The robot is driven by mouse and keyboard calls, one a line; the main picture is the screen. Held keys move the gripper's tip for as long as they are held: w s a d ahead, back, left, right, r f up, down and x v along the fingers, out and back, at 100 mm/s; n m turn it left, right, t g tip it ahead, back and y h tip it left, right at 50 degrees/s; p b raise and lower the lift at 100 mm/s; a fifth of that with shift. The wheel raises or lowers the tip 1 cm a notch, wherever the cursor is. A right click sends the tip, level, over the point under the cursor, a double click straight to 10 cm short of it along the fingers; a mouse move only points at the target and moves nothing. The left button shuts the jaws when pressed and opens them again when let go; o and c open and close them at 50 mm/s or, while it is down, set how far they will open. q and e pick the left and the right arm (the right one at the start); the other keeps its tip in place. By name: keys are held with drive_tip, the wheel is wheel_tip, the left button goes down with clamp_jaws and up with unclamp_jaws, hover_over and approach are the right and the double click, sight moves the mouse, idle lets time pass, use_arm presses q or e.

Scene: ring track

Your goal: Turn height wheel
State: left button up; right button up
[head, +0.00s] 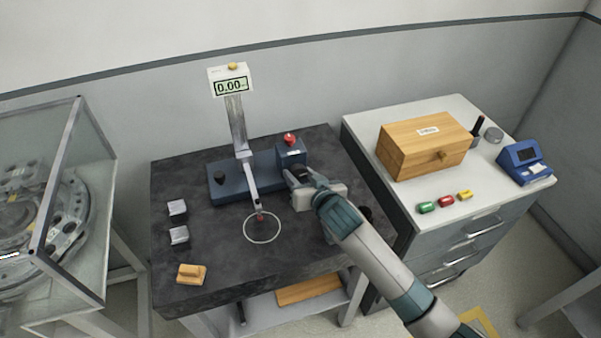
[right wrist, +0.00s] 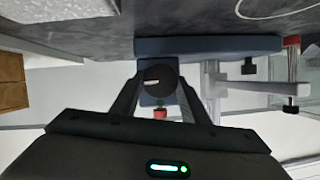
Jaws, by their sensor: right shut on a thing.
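The measuring stand has a blue base (head: 229,181), a post and a display (head: 231,86) reading 0.00. A thin probe arm (head: 252,184) reaches out over a white ring (head: 262,227) on the dark table. The height wheel (right wrist: 157,82) is a dark round knob with a white mark, on the stand's blue block. My right gripper (right wrist: 158,88) has its fingers on both sides of this wheel and is shut on it. In the head view my right gripper (head: 298,178) meets the blue block (head: 291,154), and it hides the wheel there. My left gripper is not in view.
A red button (head: 289,139) tops the blue block. Two metal blocks (head: 178,208) and a wooden piece (head: 191,274) lie at the table's left. A cabinet at right holds a wooden box (head: 424,146), a blue device (head: 525,162) and small coloured pieces. A glass case (head: 60,190) stands left.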

drive_tip(key=shift+a+r+n+h+p, duration=0.1)
drive_tip(key=shift+a+n+h+p, duration=0.1)
drive_tip(key=shift+n+h+p, duration=0.75)
drive_tip(key=shift+n+t+h, duration=0.35)
drive_tip(key=shift+n+t, duration=0.05)
drive_tip(key=shift+n, duration=0.25)
drive_tip(key=shift+n+h, duration=0.4)
drive_tip(key=shift+n, duration=0.4)
drive_tip(key=o, duration=1.1)
drive_tip(key=shift+s, duration=0.15)
drive_tip(key=b+v, duration=0.1)
drive_tip(key=v, duration=0.4)
drive_tip(key=b+v, duration=0.1)
drive_tip(key=v, duration=0.5)
drive_tip(key=b+v, duration=0.2)
drive_tip(key=v, duration=0.4)
drive_tip(key=shift+s+a+f, duration=0.15)
drive_tip(key=shift+s+f, duration=0.05)
drive_tip(key=shift+f, duration=0.15)
